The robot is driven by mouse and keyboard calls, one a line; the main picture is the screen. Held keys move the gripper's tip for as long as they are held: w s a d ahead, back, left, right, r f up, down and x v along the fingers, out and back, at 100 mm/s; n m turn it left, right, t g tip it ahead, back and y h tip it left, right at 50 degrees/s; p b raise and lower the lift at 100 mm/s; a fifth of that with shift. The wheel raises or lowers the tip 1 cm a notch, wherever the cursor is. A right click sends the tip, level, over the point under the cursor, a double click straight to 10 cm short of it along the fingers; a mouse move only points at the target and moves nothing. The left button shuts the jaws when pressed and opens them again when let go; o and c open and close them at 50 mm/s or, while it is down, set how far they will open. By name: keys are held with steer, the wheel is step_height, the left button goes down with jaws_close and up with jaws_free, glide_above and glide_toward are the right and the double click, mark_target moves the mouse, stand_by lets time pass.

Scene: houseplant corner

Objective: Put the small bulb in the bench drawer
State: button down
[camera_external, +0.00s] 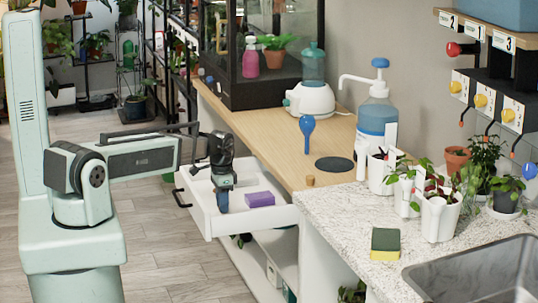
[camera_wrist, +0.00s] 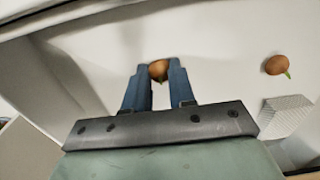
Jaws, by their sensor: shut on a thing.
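The bench drawer (camera_external: 255,222) is pulled open, white inside, below the wooden bench top. My gripper (camera_external: 222,200) reaches down into it; in the wrist view my gripper (camera_wrist: 159,75) is shut on a small brown bulb (camera_wrist: 158,69) at its fingertips. The bulb is partly hidden by the fingers, and I cannot tell whether it touches the drawer floor. A second brown bulb (camera_wrist: 276,66) with a green tip lies to the right in the wrist view, apart from the gripper. Neither bulb can be made out in the external view.
A purple block (camera_external: 260,199) lies in the drawer right of my gripper. A pale ribbed thing (camera_wrist: 287,113) shows at right in the wrist view. The bench top holds a blue spoon-shaped thing (camera_external: 307,133), a white-based dispenser (camera_external: 310,98) and a pump bottle (camera_external: 375,115).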

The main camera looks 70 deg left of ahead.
steer(key=c, duration=0.9)
jaws_free()
steer(key=shift+f, duration=0.1)
steer(key=shift+c, duration=0.2)
step_height(320, 180, up, 12)
steer(key=shift+d, duration=0.1)
